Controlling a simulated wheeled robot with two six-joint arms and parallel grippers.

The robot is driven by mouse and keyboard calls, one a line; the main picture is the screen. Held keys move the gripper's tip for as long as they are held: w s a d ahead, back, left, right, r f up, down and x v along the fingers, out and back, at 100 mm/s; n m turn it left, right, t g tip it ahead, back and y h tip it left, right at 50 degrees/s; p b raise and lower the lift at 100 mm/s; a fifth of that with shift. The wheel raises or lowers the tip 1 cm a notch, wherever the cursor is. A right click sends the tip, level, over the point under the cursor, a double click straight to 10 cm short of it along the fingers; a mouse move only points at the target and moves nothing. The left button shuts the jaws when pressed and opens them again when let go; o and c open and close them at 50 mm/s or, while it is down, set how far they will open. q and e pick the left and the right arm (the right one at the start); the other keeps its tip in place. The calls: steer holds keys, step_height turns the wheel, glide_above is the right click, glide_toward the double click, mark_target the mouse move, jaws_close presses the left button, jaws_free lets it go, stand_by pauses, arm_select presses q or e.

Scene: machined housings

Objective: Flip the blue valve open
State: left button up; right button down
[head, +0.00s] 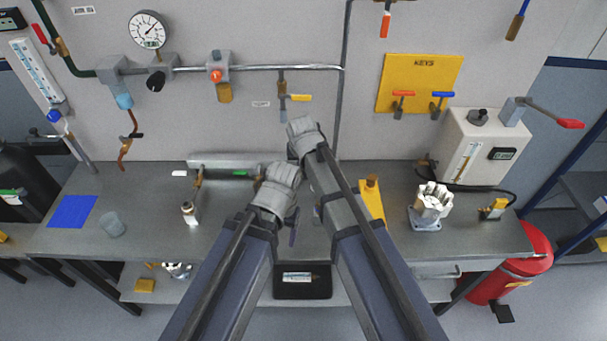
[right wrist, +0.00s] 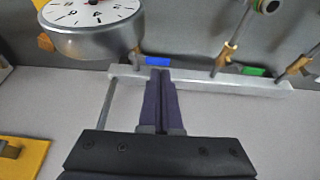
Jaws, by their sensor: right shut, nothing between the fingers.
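A blue valve handle (right wrist: 158,70) shows in the right wrist view, just past my right gripper's fingertips, against the edge of a pale manifold bar (right wrist: 205,82). My right gripper (right wrist: 161,73) is shut with its two dark fingers together and nothing between them. Its tips are very close to the blue handle; I cannot tell if they touch. In the head view my arms hide the blue handle and the right fingers. A dark finger of my left gripper (head: 294,227) seems to show below its wrist; its opening is hidden.
A green handle (right wrist: 254,71) sits on the same bar, also visible in the head view (head: 240,174). A round gauge (right wrist: 92,25) stands close to the right fingers. On the bench, a white slotted housing (head: 432,203) stands right and a blue mat (head: 72,211) lies left.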

arm_select(q)
step_height(320, 180, down, 10)
steer(key=b, duration=0.9)
steer(key=shift+r, duration=0.25)
arm_select(e)
steer(key=x, duration=1)
